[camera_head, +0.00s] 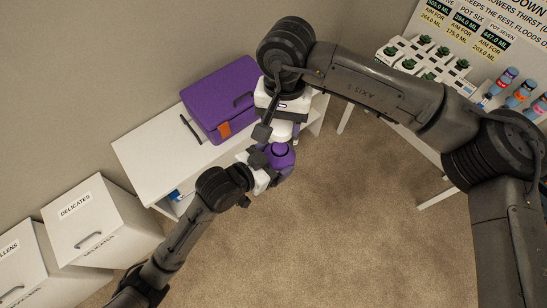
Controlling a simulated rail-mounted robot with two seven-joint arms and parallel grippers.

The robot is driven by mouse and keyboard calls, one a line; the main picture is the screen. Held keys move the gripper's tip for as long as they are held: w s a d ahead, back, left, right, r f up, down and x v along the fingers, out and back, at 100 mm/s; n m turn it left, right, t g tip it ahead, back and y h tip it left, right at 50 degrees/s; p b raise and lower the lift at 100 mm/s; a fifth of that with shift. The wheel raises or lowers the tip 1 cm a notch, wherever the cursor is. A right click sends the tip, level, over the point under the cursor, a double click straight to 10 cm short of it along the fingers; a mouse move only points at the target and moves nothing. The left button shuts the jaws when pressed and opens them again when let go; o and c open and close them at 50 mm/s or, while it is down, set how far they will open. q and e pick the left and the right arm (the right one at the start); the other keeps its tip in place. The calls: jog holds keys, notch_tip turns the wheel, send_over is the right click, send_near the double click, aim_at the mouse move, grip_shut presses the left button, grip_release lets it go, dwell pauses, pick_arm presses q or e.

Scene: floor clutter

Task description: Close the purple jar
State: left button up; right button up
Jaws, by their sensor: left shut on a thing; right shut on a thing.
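The purple jar (285,160) is held in the air in front of the white bench, roughly upright. My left gripper (265,165) comes from the lower left and is shut on the jar's side. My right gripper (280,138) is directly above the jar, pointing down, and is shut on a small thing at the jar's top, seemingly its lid. That thing is mostly hidden by the fingers, so I cannot tell whether it is seated on the jar.
A purple case (215,97) with an orange clasp and a black stick-like item (191,129) lie on the white bench (150,150). White bins (85,215) stand at left. A table at upper right holds potted plants (425,55) and bottles (520,92). Carpet (350,220) is clear.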

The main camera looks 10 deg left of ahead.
aim_at(279, 149)
jog(key=shift+m, duration=0.5)
jog(key=shift+f, duration=0.15)
jog(key=shift+f, duration=1.85)
jog(key=shift+f, duration=0.85)
jog(key=shift+a+f, duration=0.1)
jog(key=shift+f, duration=0.45)
